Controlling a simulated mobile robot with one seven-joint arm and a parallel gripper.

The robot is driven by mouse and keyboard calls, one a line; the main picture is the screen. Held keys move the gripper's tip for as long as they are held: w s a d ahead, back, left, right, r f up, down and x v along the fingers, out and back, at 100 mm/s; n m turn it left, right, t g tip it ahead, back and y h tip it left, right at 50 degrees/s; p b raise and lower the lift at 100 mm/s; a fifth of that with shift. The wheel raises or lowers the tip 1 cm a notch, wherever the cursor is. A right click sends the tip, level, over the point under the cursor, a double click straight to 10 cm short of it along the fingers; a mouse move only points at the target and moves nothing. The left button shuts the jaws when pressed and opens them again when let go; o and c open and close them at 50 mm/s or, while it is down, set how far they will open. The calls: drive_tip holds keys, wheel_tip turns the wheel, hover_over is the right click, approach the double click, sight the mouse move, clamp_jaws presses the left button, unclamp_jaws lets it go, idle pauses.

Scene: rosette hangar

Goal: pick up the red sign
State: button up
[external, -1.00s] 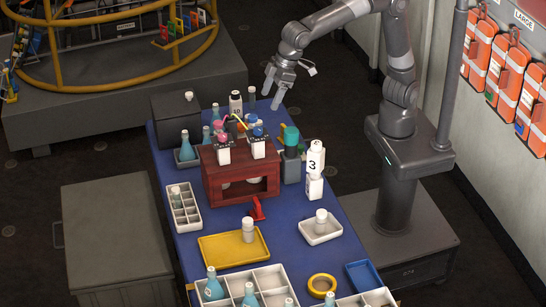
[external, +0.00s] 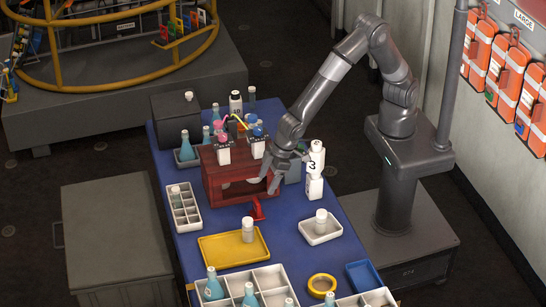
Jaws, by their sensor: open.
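The red sign (external: 258,209) is a small upright piece with a foot. It stands on the blue tabletop just in front of the dark red wooden box (external: 224,186), near the box's right end. My gripper (external: 266,185) is open and points down, close to the box's front right corner. Its fingertips are a little above and behind the sign in the picture, and I see nothing between them. I cannot tell how far the fingers are from the sign or the box.
A white tray with a jar (external: 320,230) and a yellow tray (external: 226,256) lie nearer the front. Bottles (external: 223,152) stand on and behind the box. Blue tabletop (external: 280,226) is bare right of the sign.

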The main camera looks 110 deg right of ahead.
sight(257, 201)
drive_tip(key=x, duration=0.7)
drive_tip(key=shift+s, duration=0.15)
drive_tip(key=shift+w+d+x, duration=0.1)
drive_tip(key=shift+w+x, duration=0.05)
drive_tip(key=shift+x, duration=1.15)
drive_tip(key=shift+w+d+x, duration=0.1)
drive_tip(key=shift+x, duration=1.2)
drive_tip(key=shift+r, duration=0.1)
drive_tip(key=shift+c, duration=0.4)
drive_tip(key=c, duration=1)
